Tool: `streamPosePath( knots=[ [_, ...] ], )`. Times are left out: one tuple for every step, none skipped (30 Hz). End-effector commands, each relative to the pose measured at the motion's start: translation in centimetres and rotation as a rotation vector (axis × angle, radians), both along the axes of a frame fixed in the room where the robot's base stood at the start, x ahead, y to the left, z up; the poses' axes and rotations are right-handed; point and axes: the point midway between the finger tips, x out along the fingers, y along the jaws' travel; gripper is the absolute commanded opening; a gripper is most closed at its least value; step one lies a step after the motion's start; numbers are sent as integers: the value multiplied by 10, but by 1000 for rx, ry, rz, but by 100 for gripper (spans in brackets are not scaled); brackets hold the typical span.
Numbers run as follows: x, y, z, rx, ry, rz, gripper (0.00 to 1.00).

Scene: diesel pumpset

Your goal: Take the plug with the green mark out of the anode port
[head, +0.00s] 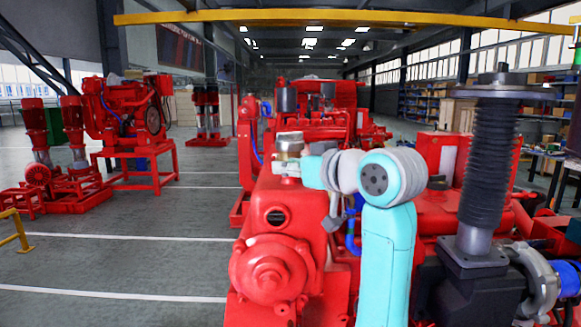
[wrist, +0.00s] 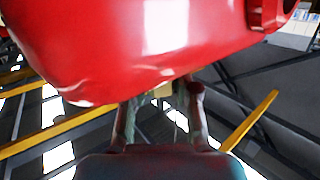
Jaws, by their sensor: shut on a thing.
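My gripper (wrist: 168,92) shows in the wrist view, its two fingers reaching up from the bottom to the edge of a large red machine part (wrist: 150,45). It is shut on a small pale yellowish piece (wrist: 162,90), which seems to be the plug, right at the red part's edge. The fingers and the red part hide most of this piece. I cannot make out a green mark or the anode port. In the head view my turquoise arm stands before the red pumpset (head: 275,215), and I cannot make out the gripper's fingertips there.
A black ribbed column with a flange (head: 487,150) stands right of my arm. A blue hose (head: 352,238) runs close behind the arm. Other red machines (head: 125,110) stand at the left. The grey floor (head: 130,250) at left is mostly clear.

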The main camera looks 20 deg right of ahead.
Motion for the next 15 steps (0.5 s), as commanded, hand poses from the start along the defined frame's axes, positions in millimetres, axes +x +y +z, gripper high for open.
streamPosePath(
  knots=[
    [1, -2, 0, 2, 2, 32, 0],
    [1, -2, 0, 3, 2, 54, 0],
    [1, -2, 0, 1, 2, 86, 0],
    [1, -2, 0, 1, 3, 109, 0],
    [1, -2, 0, 3, 3, 131, 0],
    [1, -2, 0, 2, 3, 162, 0],
    [1, -2, 0, 1, 3, 187, 0],
    [1, -2, 0, 2, 4, 211, 0],
    [1, -2, 0, 2, 2, 241, 0],
    [1, -2, 0, 2, 2, 266, 0],
    [1, -2, 0, 2, 3, 291, 0],
    [1, -2, 0, 1, 3, 323, 0],
    [1, -2, 0, 3, 2, 346, 0],
    [1, -2, 0, 3, 3, 369, 0],
    [1, -1, 0, 2, 3, 397, 0]
  ],
)
